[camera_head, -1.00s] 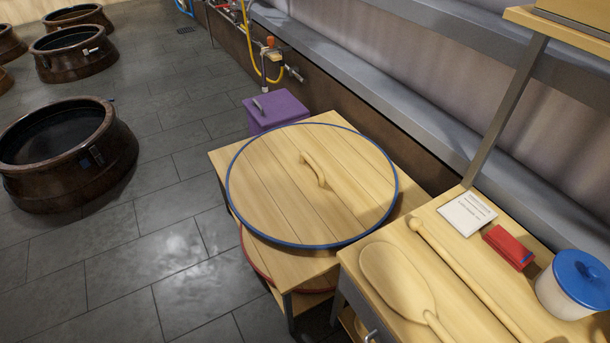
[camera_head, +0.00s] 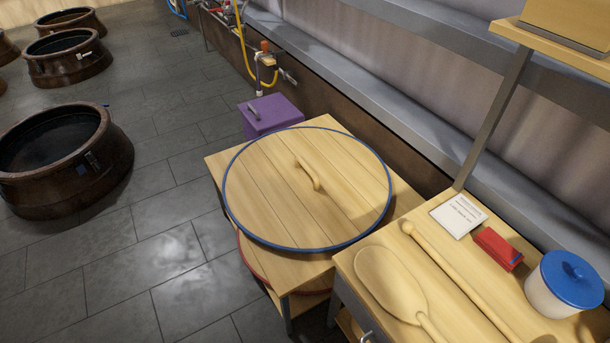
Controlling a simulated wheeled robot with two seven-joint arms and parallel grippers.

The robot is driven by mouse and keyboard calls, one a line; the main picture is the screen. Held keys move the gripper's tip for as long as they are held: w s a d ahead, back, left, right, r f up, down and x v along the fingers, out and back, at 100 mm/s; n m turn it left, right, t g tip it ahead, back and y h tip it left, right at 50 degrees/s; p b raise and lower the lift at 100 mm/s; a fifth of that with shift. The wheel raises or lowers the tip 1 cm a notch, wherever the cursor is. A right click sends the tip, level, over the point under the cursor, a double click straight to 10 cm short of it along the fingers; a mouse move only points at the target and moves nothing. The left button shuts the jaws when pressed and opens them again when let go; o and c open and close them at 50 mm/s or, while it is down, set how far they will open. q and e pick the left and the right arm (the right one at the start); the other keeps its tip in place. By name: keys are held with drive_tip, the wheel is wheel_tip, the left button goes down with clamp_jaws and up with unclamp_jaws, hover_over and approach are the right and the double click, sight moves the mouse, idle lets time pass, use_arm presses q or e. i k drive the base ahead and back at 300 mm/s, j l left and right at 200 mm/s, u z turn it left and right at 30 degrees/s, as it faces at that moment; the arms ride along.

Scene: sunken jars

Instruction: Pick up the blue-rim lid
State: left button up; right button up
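The blue-rim lid (camera_head: 275,205) is a large round disc of pale wooden planks with a blue edge. It lies flat on top of a low wooden stand (camera_head: 392,188) in the middle of the view. A curved wooden handle (camera_head: 307,174) stands up near the lid's centre. Neither of my grippers shows in the view.
A red-rimmed disc (camera_head: 262,275) sits on the shelf below the lid. A wooden table (camera_head: 462,300) at the right holds a paddle (camera_head: 391,282), a card, a red object and a blue-lidded pot (camera_head: 565,284). A purple box (camera_head: 271,116) stands behind.

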sight(305, 189)
drive_tip(key=i+j+z, duration=0.1)
drive_tip(key=j, duration=0.2)
drive_tip(key=i+j+z, duration=0.1)
drive_tip(key=j, duration=0.25)
drive_tip(key=i+j, duration=0.25)
drive_tip(key=i+j+z, duration=0.15)
drive_tip(key=j, duration=0.25)
drive_tip(key=i+j+z, duration=0.1)
drive_tip(key=j, duration=0.25)
